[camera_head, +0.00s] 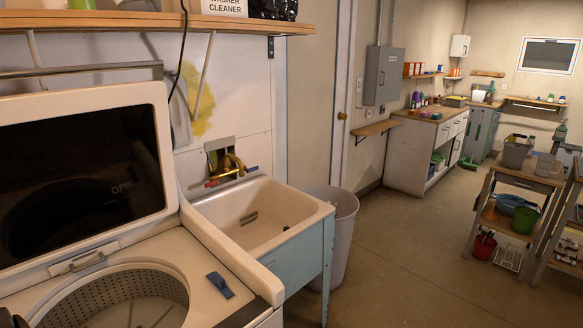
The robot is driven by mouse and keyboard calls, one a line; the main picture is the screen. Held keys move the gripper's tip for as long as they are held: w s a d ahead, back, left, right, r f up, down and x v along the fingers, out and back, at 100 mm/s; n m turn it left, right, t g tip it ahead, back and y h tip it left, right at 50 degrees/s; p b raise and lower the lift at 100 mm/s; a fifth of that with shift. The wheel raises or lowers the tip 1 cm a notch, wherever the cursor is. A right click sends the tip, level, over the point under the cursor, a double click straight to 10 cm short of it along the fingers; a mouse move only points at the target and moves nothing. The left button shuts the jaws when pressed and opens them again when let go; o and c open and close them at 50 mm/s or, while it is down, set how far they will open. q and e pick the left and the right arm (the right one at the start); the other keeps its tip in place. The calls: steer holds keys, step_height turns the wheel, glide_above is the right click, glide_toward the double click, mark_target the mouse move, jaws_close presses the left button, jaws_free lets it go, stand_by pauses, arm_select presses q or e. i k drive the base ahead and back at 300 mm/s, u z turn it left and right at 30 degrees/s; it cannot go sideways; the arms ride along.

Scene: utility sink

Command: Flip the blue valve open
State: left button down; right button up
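The blue valve (252,169) is a small handle on the right side of the brass faucet (233,163), against the wall above the sink. A red valve (211,183) is on the faucet's left side. The blue handle is too small to tell its exact angle. No water is visible at the spout. The white sink basin (312,213) sits below on a light blue stand. Neither gripper can be made out. A small dark shape is cut off at the bottom left corner, and I cannot tell what it is.
A washing machine with its lid raised (80,170) stands left of the sink, with a small blue object (220,285) on its top. A grey bin (345,215) stands right of the sink. A wooden shelf (150,21) hangs above. Open floor (420,260) lies to the right.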

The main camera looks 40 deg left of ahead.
mark_target(248, 170)
steer(key=u, duration=0.1)
steer(key=i, duration=2)
steer(key=u, duration=1.15)
steer(key=i, duration=0.95)
steer(key=u, duration=0.4)
